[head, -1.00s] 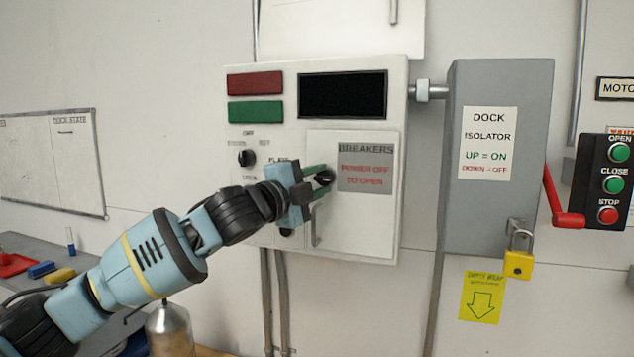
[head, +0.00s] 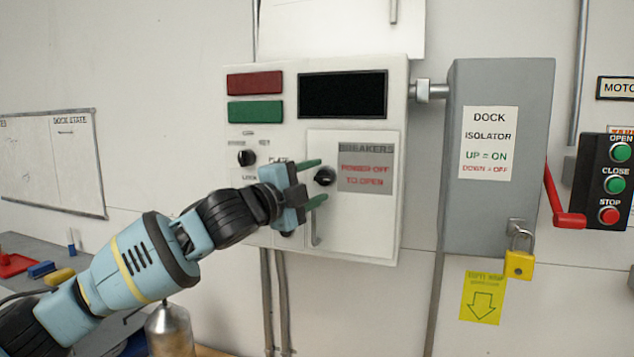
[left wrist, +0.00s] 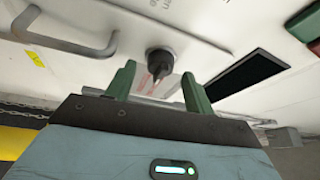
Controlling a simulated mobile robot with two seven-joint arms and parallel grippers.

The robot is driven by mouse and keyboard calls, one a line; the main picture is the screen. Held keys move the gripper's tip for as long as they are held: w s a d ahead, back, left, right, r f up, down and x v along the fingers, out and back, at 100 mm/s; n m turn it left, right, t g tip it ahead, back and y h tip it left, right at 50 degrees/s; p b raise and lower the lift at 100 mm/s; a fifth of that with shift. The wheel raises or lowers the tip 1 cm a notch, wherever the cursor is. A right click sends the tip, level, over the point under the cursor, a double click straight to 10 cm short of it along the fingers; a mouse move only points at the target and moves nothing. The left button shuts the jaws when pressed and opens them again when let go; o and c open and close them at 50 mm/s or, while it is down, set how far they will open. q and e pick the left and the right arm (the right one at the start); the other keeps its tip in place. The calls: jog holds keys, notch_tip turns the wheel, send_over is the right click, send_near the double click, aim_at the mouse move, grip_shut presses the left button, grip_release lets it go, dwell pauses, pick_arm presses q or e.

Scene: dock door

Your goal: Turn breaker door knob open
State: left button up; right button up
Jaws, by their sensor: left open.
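The breaker door (head: 355,225) is a white panel on the control box, flush with the box front. It carries a grey sign reading BREAKERS, POWER OFF TO OPEN. Its black round knob (head: 324,177) sits at the door's upper left and also shows in the left wrist view (left wrist: 159,62). My left gripper (head: 316,182) is open and empty, its two green fingers pointing at the knob, one above and one below it in the head view. In the left wrist view the knob lies beyond the fingertips (left wrist: 158,80), between them and apart from them. My right gripper is not in view.
A handle (head: 315,228) sits below the knob, close to my lower finger. Another black knob (head: 247,158) is on the box's left. The grey dock isolator (head: 500,200) with red lever (head: 566,205) and yellow padlock (head: 519,264) stands at the right.

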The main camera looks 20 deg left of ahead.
pick_arm(q)
jog(key=v, duration=0.6)
jog(key=shift+s+a, duration=0.2)
jog(key=shift+f, duration=0.1)
jog(key=s+d+f+n+g+y, duration=0.1)
jog(key=d+f+n+g, duration=0.15)
jog(key=f, duration=0.75)
jog(key=s+d+f+n+g, duration=0.15)
jog(key=d+f, duration=0.25)
jog(key=f, duration=0.5)
jog(key=s+f+n+g+y, duration=0.1)
jog(key=s+f+n, duration=0.25)
jog(key=f, duration=0.45)
jog(key=s+f+n+g+y, duration=0.1)
jog(key=s+f+n, duration=0.1)
jog(key=s+f, duration=0.45)
jog(key=s+a+f+n+g+y, duration=0.2)
jog(key=s+f+n+g, duration=0.1)
jog(key=s+f, duration=0.55)
jog(key=s+a+f+n+g+y, duration=0.1)
jog(key=s+a+f+n+g, duration=0.3)
jog(key=s, duration=0.7)
jog(key=s+a+f+n+g+y, duration=0.1)
jog(key=s+f+n+g+y, duration=0.15)
jog(key=s+f, duration=0.65)
jog(key=w+d+f+t+h, duration=0.2)
jog(key=w+f+t, duration=0.3)
jog(key=f+t, duration=0.2)
notch_tip(320, 180, down, 2)
jog(key=shift+f, duration=0.1)
